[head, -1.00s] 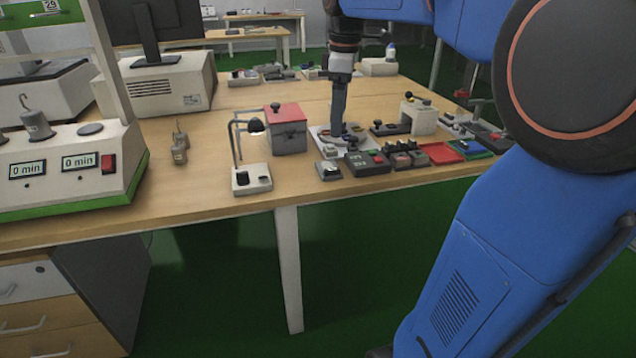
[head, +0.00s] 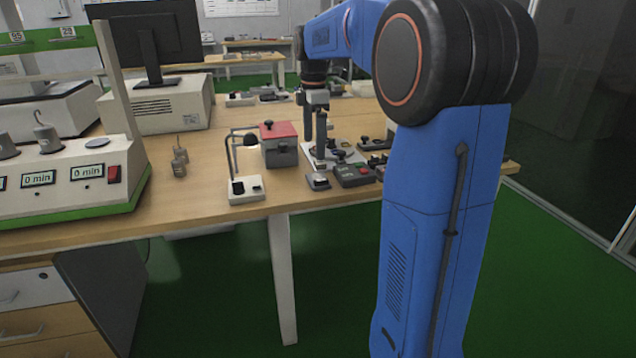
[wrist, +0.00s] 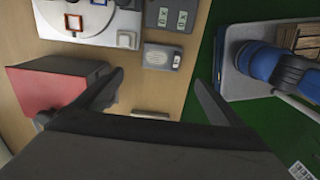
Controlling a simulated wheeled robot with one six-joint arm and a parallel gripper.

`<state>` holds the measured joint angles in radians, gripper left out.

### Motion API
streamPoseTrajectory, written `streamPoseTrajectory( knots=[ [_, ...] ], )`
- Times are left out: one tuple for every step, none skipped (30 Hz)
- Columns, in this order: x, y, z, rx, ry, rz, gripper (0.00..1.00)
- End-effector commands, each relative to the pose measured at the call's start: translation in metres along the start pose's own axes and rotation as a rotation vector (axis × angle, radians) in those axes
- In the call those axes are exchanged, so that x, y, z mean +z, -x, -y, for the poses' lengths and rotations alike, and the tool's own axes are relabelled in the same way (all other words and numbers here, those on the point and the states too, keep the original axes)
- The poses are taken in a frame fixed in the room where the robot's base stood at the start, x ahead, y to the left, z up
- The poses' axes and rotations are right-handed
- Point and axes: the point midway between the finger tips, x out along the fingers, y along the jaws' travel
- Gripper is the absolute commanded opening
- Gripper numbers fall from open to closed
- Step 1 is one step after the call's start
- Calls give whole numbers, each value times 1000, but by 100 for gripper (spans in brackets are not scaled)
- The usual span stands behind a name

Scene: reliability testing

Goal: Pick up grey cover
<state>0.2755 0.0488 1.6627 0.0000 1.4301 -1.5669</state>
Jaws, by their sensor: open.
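No part is plainly a separate grey cover, and I cannot tell which thing it is. A grey box with a red top and a black knob (head: 279,149) stands on the bench; it also shows at left in the wrist view (wrist: 60,90). A small grey device (head: 317,181) lies near the bench's front edge, and in the wrist view it lies above the gap between the fingers (wrist: 162,56). My gripper (head: 320,155) is open and empty, above the bench to the right of the red-topped box. In the wrist view its two dark fingers (wrist: 158,92) are spread wide.
A desk lamp with a white base (head: 246,189) stands left of the box, close to the front edge. My blue arm hides the bench's right part.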

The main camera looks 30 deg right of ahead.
Motion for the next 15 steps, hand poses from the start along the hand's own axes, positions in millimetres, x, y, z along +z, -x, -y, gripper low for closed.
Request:
streamPoseTrajectory(
  knots=[
    [0,-9,1,-3,0,0,92],
    [0,-15,1,-3,0,0,92],
    [0,-21,1,-3,0,0,92],
    [0,-26,1,-3,0,0,92],
    [0,-31,1,-2,0,0,92],
    [0,-36,1,-3,0,0,92],
    [0,-39,0,-2,0,0,92],
    [0,-42,0,-1,0,0,92],
    [0,-46,0,-1,0,0,92],
    [0,-48,0,-2,0,0,92],
    [0,-49,0,-2,0,0,92],
    [0,-50,0,-1,0,0,92],
    [0,-51,0,-1,0,0,92],
    [0,-53,0,-1,0,0,92],
    [0,-56,0,-1,-1,0,92]
  ],
)
